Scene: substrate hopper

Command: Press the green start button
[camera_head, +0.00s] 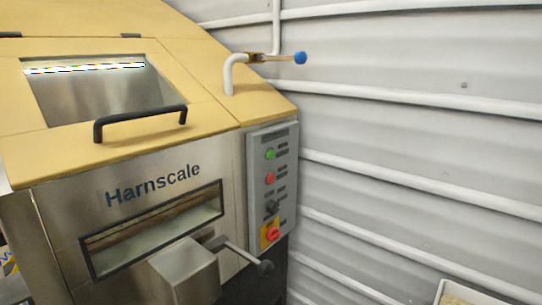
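The green start button (270,154) is the top button on a grey control panel (289,184) on the right side of the hopper machine. A red button (269,178) sits below it, then a black knob (271,207). A red rotary switch on a yellow plate (271,234) is at the bottom of the panel. Nothing covers the green button. Neither of my grippers shows in the head view.
The hopper (110,234) has a yellow top with a windowed lid and black handle (140,119). A lever with a black knob (264,267) sticks out below the panel. A white pipe with a blue-ended valve (299,58) rises behind. A pale bin (464,294) is lower right.

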